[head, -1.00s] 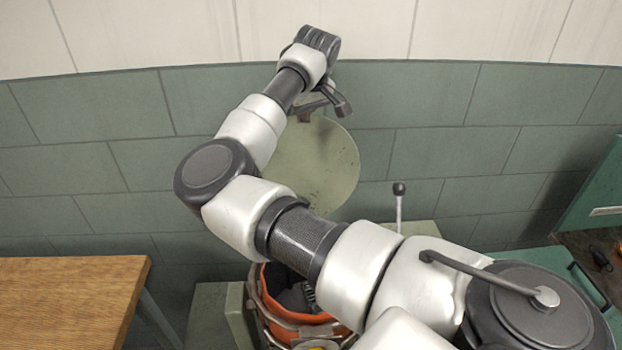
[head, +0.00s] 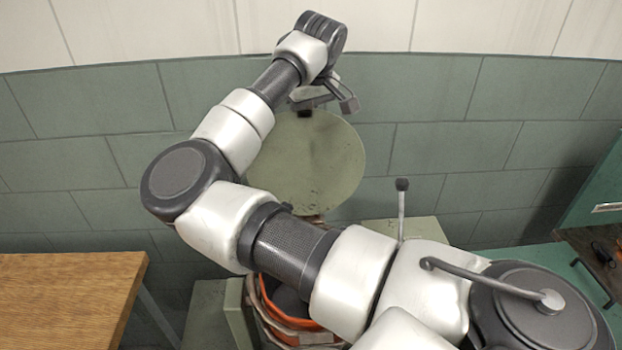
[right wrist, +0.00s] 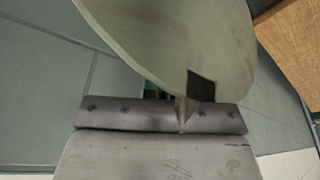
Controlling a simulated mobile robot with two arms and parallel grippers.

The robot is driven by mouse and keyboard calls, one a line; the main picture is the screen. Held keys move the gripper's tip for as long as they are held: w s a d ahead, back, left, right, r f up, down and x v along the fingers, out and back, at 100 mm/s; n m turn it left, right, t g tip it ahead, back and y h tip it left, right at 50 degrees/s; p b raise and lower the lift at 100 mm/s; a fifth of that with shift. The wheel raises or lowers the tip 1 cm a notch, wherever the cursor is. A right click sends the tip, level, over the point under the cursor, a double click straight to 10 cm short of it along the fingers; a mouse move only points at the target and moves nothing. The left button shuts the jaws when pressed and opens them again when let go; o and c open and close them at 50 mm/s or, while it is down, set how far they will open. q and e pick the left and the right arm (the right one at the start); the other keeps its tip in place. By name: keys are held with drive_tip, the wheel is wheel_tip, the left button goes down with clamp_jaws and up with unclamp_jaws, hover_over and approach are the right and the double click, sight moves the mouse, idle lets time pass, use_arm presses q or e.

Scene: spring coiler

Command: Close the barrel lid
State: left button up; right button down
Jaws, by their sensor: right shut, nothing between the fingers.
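The round pale-green barrel lid (head: 318,160) stands raised, near upright, behind the barrel and in front of the wall. The barrel (head: 268,312) has an orange rim and stands open below; my right arm hides much of it. My right gripper (head: 325,103) is shut and empty at the lid's upper edge. In the right wrist view the lid (right wrist: 185,45) fills the upper middle, with a dark square patch on it close to the gripper. I cannot tell whether the gripper touches the lid. My left gripper is out of view.
A wooden table (head: 65,300) is at the lower left. A lever with a dark knob (head: 402,205) rises right of the lid. A green bench or cabinet (head: 590,195) is at the right edge. The tiled wall is close behind the lid.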

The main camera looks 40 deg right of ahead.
drive_tip(key=shift+s+a+r, duration=0.25)
drive_tip(key=shift+s+a, duration=0.35)
drive_tip(key=shift+s, duration=0.15)
